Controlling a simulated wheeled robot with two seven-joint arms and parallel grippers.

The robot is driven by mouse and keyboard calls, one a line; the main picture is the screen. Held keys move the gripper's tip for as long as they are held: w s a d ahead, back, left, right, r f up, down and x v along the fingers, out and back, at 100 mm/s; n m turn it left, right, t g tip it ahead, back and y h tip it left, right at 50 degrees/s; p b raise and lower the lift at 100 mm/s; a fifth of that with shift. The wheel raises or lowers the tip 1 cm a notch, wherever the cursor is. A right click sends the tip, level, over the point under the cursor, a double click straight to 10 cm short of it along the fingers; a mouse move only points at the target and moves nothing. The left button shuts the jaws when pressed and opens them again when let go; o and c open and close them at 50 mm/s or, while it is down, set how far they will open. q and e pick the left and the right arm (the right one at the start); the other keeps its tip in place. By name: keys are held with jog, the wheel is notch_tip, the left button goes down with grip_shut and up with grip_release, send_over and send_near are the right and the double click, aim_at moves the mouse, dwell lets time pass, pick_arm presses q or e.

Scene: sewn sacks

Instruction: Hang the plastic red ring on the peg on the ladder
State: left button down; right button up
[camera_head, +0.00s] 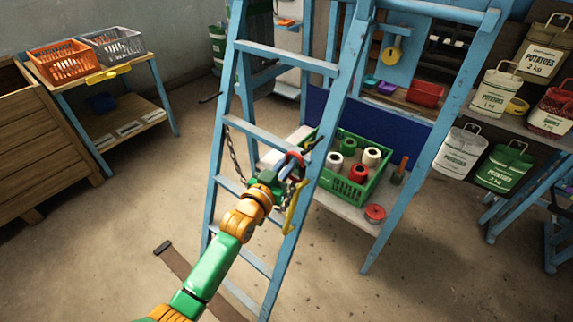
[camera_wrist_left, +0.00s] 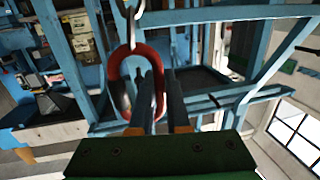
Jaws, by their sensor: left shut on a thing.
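The red ring (camera_head: 294,157) is by the right rail of the blue ladder (camera_head: 288,57). It also shows upright in the left wrist view (camera_wrist_left: 113,75). My left gripper (camera_head: 277,180) is shut on the ring's side, with one finger inside the loop and one outside (camera_wrist_left: 166,98). A dark peg (camera_head: 314,144) sticks out at the right rail, close to the ring. In the left wrist view a shiny metal piece (camera_wrist_left: 138,12) is at the ring's top; I cannot tell whether it bears the ring. My right gripper is not in view.
A chain (camera_head: 232,156) and a yellow item (camera_head: 291,213) hang at the ladder. Behind it a green crate (camera_head: 368,193) with several spools stands on a low shelf. A table with baskets (camera_head: 62,62) stands at the left. The floor at the right front is clear.

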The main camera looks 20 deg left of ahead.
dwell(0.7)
pick_arm(q)
jog(key=shift+w+d+b, duration=0.3)
jog(key=shift+w+b, duration=0.05)
jog(key=shift+w, duration=0.35)
jog(key=shift+w+d+b, duration=0.3)
jog(key=shift+w+b, duration=0.25)
jog(key=shift+w, duration=0.3)
jog(key=shift+w+d+b, duration=0.3)
jog(key=shift+w+b, duration=0.35)
jog(key=shift+w, duration=0.1)
